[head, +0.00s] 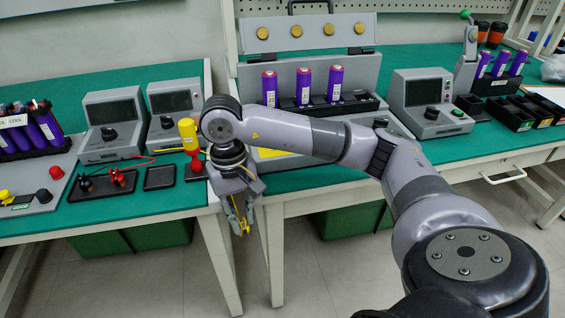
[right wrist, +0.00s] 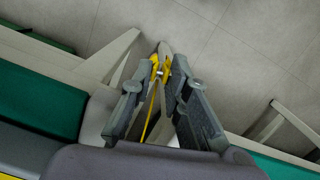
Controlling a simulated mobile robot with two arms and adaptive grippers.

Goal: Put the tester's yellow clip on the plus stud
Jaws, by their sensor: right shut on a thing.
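My right gripper (head: 240,226) hangs at the front of the gap between the two benches, pointing down. It is shut on a yellow clip (right wrist: 161,66), which sticks out between the fingertips in the right wrist view. A thin yellow lead runs back from it. I cannot read which is plus. My left gripper is not in view.
Two grey testers with screens (head: 112,104) stand on the left bench; a black tray (head: 103,185) before them holds red and black clips. A yellow-and-red tool (head: 188,135) stands near my arm. Another tester (head: 432,95) stands on the right bench. Bench edges flank the gripper.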

